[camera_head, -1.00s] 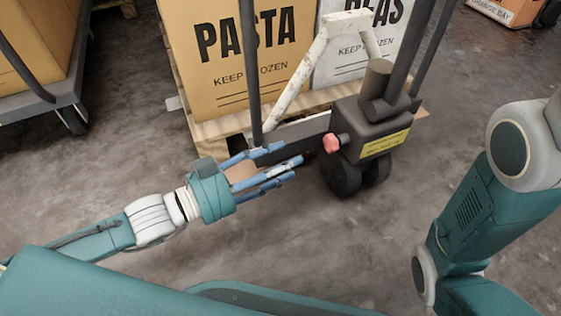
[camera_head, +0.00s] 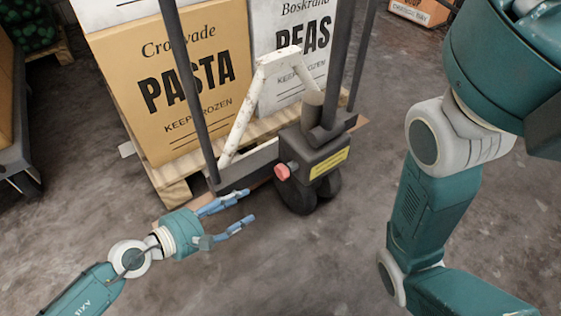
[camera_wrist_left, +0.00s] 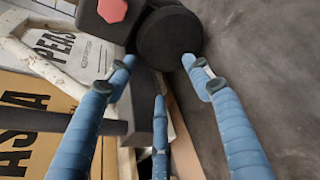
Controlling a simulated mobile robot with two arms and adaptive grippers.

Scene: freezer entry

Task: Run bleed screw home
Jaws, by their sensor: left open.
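The bleed screw appears to be the red faceted knob (camera_head: 283,172) on the side of the dark pump block (camera_head: 312,155) of a pallet jack. It also shows at the top of the left wrist view (camera_wrist_left: 112,10). My left gripper (camera_head: 249,205) is open and empty, its blue fingers spread, to the left of and below the knob in the head view and apart from it. In the left wrist view its fingers (camera_wrist_left: 158,72) point toward the block and the dark wheel (camera_wrist_left: 170,38). My right arm shows at the right, but its gripper is out of view.
The PASTA carton (camera_head: 170,85) and PEAS carton (camera_head: 290,50) stand on a wooden pallet (camera_head: 172,190) behind the jack. A dark upright bar (camera_head: 187,80) rises close to my left gripper. The concrete floor in front is clear.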

